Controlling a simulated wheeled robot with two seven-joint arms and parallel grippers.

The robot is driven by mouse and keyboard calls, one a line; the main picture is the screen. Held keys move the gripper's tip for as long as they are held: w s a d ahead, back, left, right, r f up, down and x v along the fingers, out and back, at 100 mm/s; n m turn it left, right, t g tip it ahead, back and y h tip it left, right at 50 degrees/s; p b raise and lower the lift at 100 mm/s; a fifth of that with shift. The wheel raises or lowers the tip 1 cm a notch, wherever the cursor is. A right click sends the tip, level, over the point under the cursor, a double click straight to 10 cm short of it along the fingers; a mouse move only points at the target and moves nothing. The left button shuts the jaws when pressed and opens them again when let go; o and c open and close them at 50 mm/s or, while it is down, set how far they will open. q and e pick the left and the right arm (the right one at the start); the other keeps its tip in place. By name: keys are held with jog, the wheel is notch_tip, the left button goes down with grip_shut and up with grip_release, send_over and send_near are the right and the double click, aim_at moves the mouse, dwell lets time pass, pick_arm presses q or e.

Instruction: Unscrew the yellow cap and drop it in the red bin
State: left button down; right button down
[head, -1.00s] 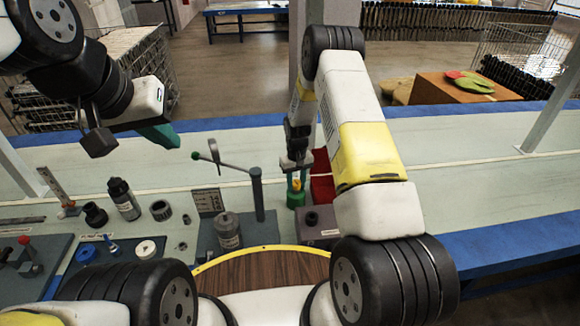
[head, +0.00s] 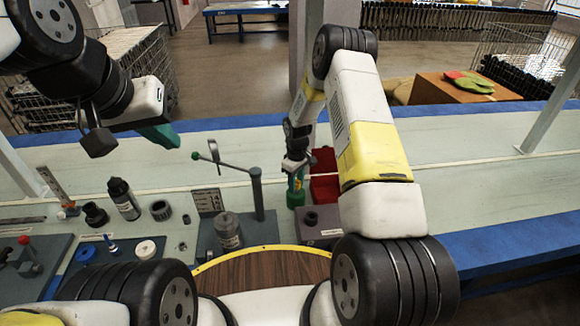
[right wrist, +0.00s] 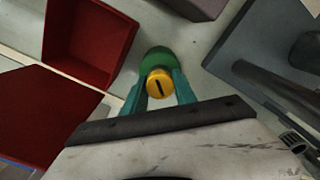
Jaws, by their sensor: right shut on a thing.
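The yellow cap (right wrist: 159,84) has a dark slot across its top and sits on a green bottle-like body (right wrist: 157,58) in the right wrist view. My right gripper (right wrist: 161,88) has its teal fingers on either side of the cap and is shut on it. In the head view the green body (head: 295,198) stands on the table under my right gripper (head: 295,180), which mostly hides the cap. The red bin (head: 325,188) is just right of it, and is open-topped in the right wrist view (right wrist: 88,40). My left gripper (head: 160,136) hangs high at the left, away from these.
A grey block (head: 320,233) stands in front of the bin. A grey stand with a lever post (head: 258,195) and a grey jar (head: 228,232) is to the left. The table right of my right arm is clear.

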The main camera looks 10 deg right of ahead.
jog(key=shift+n, duration=0.4)
jog(key=n, duration=0.3)
jog(key=c, duration=1.2)
grip_release()
jog(key=shift+c, duration=0.2)
